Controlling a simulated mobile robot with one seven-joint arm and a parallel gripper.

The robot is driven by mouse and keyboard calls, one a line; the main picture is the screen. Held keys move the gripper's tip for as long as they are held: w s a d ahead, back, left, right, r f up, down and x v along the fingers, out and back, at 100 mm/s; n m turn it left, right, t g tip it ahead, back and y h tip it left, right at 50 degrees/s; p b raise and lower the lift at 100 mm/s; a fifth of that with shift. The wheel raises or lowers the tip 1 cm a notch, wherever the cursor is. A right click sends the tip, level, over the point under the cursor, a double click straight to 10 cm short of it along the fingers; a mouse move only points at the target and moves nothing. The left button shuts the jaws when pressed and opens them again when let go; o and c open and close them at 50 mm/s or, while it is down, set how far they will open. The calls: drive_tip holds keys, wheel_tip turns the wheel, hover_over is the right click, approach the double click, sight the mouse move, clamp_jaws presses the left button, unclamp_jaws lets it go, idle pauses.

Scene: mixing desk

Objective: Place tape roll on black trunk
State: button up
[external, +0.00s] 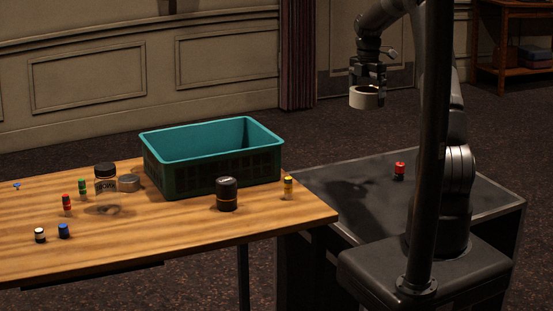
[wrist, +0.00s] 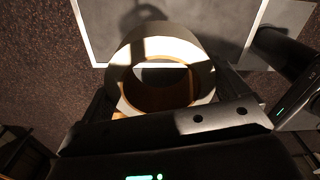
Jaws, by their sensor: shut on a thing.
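My gripper (external: 367,80) is shut on the tape roll (external: 364,98), a pale ring with a brown inner side. It holds the roll in the air, high above the floor and apart from any surface. In the wrist view the tape roll (wrist: 203,72) fills the middle, between the dark fingers. The black trunk (external: 345,188) is the low dark box to the right of the table. In the wrist view its grey top with a pale edge (wrist: 108,28) shows beyond the roll, at the top. My arm and base hide part of the trunk in the external view.
A red-topped small bottle (external: 399,171) stands on the trunk's far right. The wooden table (external: 150,230) bears a teal crate (external: 212,155), a black jar (external: 227,194), a yellow-topped bottle (external: 288,188) and several other small containers. The trunk's left and middle top is bare.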

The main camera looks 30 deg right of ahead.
drive_tip(key=s+d+m, duration=0.1)
drive_tip(key=s+d, duration=0.2)
drive_tip(key=d, duration=0.4)
hover_over(350, 189)
wheel_tip(350, 189, down, 25)
drive_tip(key=shift+d+r, duration=0.1)
drive_tip(key=shift+r, duration=0.05)
drive_tip(key=shift+w+f, duration=0.1)
drive_tip(key=shift+f, duration=1.9)
drive_tip(key=o, duration=0.7)
drive_tip(key=shift+f, duration=0.15)
drive_tip(key=shift+o, duration=0.9)
